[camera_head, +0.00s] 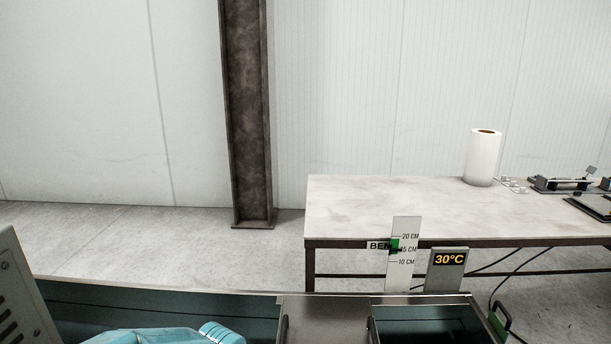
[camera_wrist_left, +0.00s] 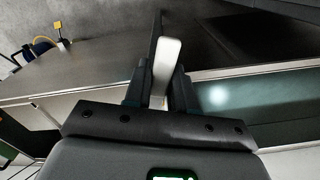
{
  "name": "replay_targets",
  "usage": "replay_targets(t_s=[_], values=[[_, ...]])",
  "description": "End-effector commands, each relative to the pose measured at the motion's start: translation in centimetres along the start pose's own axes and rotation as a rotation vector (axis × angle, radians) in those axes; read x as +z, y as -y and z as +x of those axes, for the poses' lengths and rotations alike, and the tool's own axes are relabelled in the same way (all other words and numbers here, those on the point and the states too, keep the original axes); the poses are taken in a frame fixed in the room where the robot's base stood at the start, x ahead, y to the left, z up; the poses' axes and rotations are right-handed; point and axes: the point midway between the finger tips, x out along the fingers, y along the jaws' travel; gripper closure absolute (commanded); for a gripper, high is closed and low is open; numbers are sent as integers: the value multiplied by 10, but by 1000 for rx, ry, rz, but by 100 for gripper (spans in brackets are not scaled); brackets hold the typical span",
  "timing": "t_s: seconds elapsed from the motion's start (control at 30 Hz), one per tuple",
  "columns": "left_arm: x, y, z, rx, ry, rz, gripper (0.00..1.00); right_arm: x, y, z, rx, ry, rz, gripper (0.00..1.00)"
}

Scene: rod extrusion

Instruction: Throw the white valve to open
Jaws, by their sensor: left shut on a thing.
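The white valve (camera_wrist_left: 166,60) shows in the left wrist view as a flat white handle standing up between my fingers. A dark upright bar is right behind it. My left gripper (camera_wrist_left: 158,78) is shut on the white handle, with one dark finger on each side. The lower end of the handle is hidden by the gripper. In the head view only teal parts of my arm show at the bottom edge; the left gripper and the white valve are not seen there. My right gripper is in neither view.
A trough (camera_head: 100,303) runs across the bottom of the head view, with a level scale (camera_head: 403,270) and a display (camera_head: 446,270) reading 30°C. Behind stands a table (camera_head: 400,205) with a white roll (camera_head: 483,158). A steel column (camera_head: 247,110) stands by the wall.

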Motion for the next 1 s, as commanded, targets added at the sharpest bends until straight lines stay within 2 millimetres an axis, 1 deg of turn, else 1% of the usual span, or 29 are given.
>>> replay_targets(t_s=[0.13,0.3,0.67,0.83,0.87,0.9,0.93,0.97,1.0], values=[[0,-4,3,0,0,-72,100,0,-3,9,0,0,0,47],[-1,-8,1,1,-1,-160,100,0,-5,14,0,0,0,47],[-1,-9,1,1,-1,-184,100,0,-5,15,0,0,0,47],[-2,-14,2,0,0,-290,100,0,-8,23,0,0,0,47],[-2,-15,1,0,0,-300,72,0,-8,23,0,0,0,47],[-2,-14,0,0,0,-297,59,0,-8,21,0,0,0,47],[-2,-14,0,0,1,-297,49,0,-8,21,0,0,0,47],[-2,-14,0,0,1,-297,45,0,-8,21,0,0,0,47],[-2,-14,0,0,1,-296,45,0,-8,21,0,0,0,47]])
